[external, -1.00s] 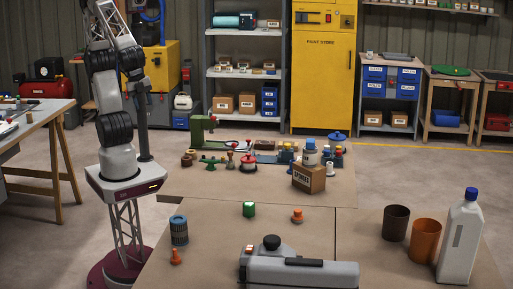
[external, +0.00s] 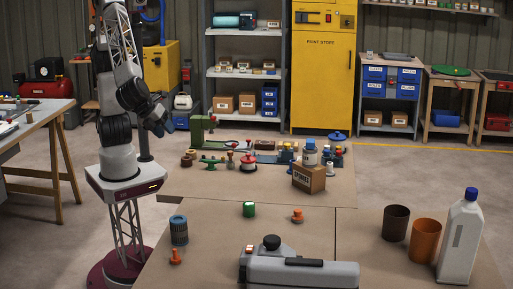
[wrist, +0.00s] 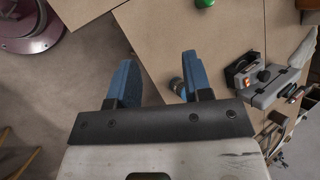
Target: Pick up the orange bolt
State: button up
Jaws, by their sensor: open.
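Two small orange bolt-like pieces stand on the table in the external view. One orange bolt (external: 297,215) is right of the green cap, and another orange piece (external: 175,257) is at the front left, below a blue-grey ribbed cylinder (external: 179,230). I cannot tell which is the task's bolt. My gripper (external: 164,112) is high beside my column, well away from both. In the wrist view, my gripper (wrist: 160,82) has its blue fingers wide apart, with nothing between them. No orange bolt is clear there.
A green cap (external: 249,209) stands mid-table. A grey machine (external: 305,272) fills the front. A cardboard box (external: 309,178) and several small parts stand at the back. Two cups, one brown (external: 396,223) and one orange (external: 424,241), and a white bottle (external: 460,240) stand right.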

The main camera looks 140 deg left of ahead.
jog(key=w+d+f+m+t+y, duration=0.1)
jog(key=w+d+f+m, duration=0.15)
jog(key=w, duration=0.25)
jog(key=w+d+f+m+y, duration=0.1)
jog(key=w+f+m, duration=0.15)
jog(key=w, duration=0.25)
jog(key=m+t+y, duration=0.1)
jog(key=m+t, duration=0.5)
jog(key=m, duration=0.4)
send_near(181, 260)
jog(key=shift+w+a+r, duration=0.65)
jog(key=shift+a+r, duration=0.05)
jog(key=shift+r, duration=0.1)
jog(key=shift+a, duration=0.1)
jog(key=shift+x, duration=1.2)
jog(key=shift+w, duration=0.1)
jog(key=shift+x, duration=2.6)
jog(key=shift+c, duration=0.4)
